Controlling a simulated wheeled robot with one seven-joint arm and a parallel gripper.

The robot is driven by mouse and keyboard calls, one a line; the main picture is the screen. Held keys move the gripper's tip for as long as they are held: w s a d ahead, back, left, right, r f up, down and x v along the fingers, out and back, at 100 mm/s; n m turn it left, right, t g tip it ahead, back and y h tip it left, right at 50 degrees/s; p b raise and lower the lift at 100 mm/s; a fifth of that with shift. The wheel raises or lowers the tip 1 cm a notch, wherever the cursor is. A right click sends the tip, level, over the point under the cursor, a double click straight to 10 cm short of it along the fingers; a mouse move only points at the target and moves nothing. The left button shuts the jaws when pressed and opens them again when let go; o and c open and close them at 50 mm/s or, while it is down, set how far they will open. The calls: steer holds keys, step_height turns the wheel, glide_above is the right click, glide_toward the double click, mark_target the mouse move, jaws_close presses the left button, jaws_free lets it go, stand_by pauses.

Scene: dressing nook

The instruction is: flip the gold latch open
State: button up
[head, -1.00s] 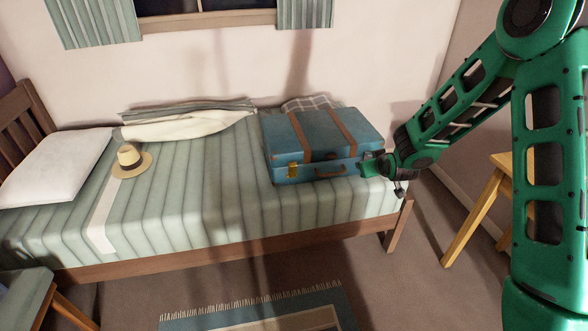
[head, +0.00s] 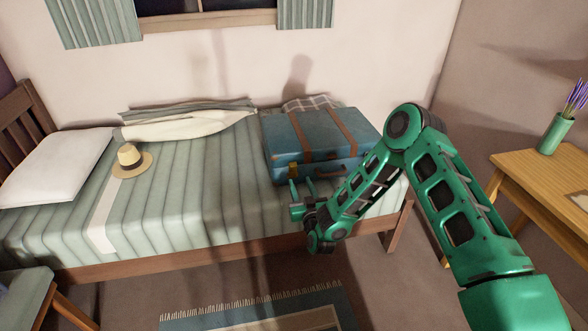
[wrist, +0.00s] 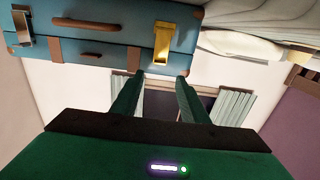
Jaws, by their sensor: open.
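The blue suitcase (head: 350,127) lies closed on the bed, with brown straps and a handle on its front. The gold latch (head: 292,168) is at the left of its front face, partly behind my gripper. In the wrist view the gold latch (wrist: 164,45) is a bright plate standing across the seam, and it looks closed. My gripper (head: 302,183) is in front of the latch with its fingers pointing at the suitcase. In the wrist view my gripper (wrist: 161,75) is open and empty, its fingertips either side of the latch's near end. I cannot tell whether they touch it.
A silver latch (wrist: 22,28) sits on the suitcase's far side of the handle (wrist: 98,20). The straw hat (head: 131,160), pillow (head: 55,165) and folded blanket (head: 185,122) lie on the bed (head: 190,215). A wooden table (head: 545,180) with a green vase (head: 555,133) stands at right.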

mark_target(293, 166)
steer(key=x, duration=1)
jaws_close()
steer(key=shift+a, duration=0.15)
